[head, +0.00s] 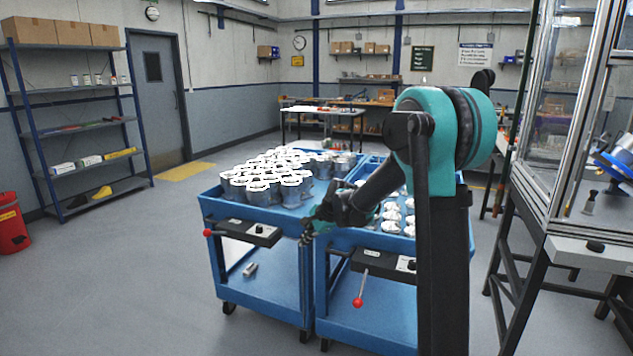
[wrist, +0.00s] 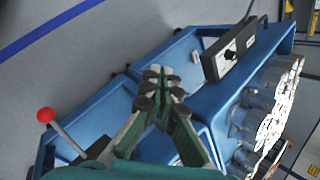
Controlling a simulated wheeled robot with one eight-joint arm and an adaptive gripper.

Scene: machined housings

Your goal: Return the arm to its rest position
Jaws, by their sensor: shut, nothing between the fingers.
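My teal and black arm rises at the right of the head view and reaches down to the left. My gripper (head: 306,238) hangs at the front edge of the two blue carts, near the gap between them. In the wrist view my gripper (wrist: 163,78) has its fingers together and holds nothing. The left blue cart (head: 213,211) bears many metal housings (head: 258,192) with bright rims. The right blue cart (head: 343,240) bears several small whitish parts (head: 391,216); my arm hides part of it.
A glazed machine enclosure (head: 570,130) stands close on the right. A red-knobbed lever (head: 358,301) juts from the right cart and another (head: 208,233) from the left cart. A small metal part (head: 250,269) lies on the left cart's lower shelf.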

